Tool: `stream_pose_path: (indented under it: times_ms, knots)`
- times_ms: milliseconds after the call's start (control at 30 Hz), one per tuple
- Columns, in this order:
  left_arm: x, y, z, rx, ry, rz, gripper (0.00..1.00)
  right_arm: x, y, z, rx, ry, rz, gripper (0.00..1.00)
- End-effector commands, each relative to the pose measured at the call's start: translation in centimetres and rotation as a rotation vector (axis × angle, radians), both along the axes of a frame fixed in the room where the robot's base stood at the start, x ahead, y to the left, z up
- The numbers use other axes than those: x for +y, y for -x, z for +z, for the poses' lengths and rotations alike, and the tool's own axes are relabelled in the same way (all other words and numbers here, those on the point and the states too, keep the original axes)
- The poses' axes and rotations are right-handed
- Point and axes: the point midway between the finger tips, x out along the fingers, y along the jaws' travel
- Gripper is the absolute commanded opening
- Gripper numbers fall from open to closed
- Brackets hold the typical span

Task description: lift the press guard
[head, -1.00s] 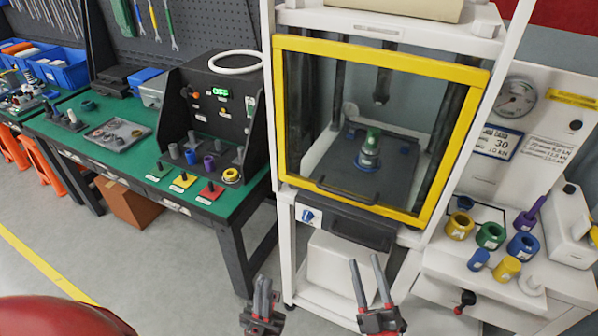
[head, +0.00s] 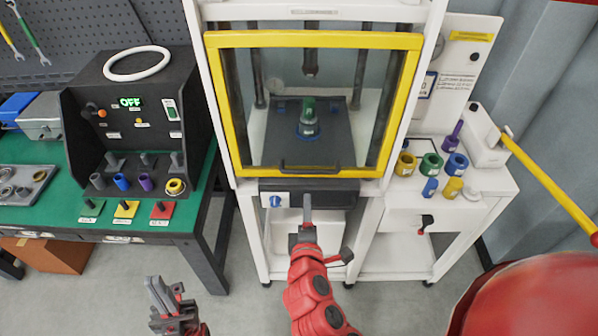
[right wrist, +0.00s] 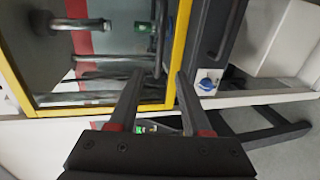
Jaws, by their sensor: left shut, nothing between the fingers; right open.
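The press guard (head: 231,130) is a clear pane in a yellow frame, lowered over the front of the white press. It has a dark bar handle (head: 310,170) along its lower edge. Behind the pane stands a green and blue part (head: 308,120) on a dark plate. My right gripper (head: 307,204) is in front of the press, just below the handle in the head view. In the right wrist view its fingers (right wrist: 160,76) are apart, with the yellow frame (right wrist: 179,45) beyond them. My left gripper (head: 158,290) is shut and empty, low at the left.
A green bench (head: 100,225) with a control box (head: 125,100) reading OFF stands left of the press. At right, a white side table (head: 488,178) holds several coloured rings. A yellow bar (head: 548,185) slants at far right. Floor in front is clear.

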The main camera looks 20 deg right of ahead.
Motion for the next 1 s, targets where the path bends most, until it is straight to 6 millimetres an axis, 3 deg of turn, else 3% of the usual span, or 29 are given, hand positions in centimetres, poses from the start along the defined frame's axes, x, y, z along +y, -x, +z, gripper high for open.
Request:
stream_pose_path:
  times_ms: [100,400,700,1000]
  knots:
    - [0.0,0.0,-2.7,0.0,0.0,0.0,0.0,-0.8,-1.9,-1.3,-0.007,-0.002,-0.007,0.49]
    - [0.0,0.0,-8.5,0.0,0.0,0.0,0.0,-2.3,-7.1,-2.3,-0.009,0.001,-0.003,0.49]
    - [0.0,0.0,-6.4,0.0,0.0,0.0,0.0,-3.8,-12.6,-2.6,0.003,0.0,-0.001,0.49]
    - [0.0,0.0,-5.8,0.0,0.0,0.0,0.0,-4.3,-14.8,-3.1,-0.003,0.0,0.002,0.49]
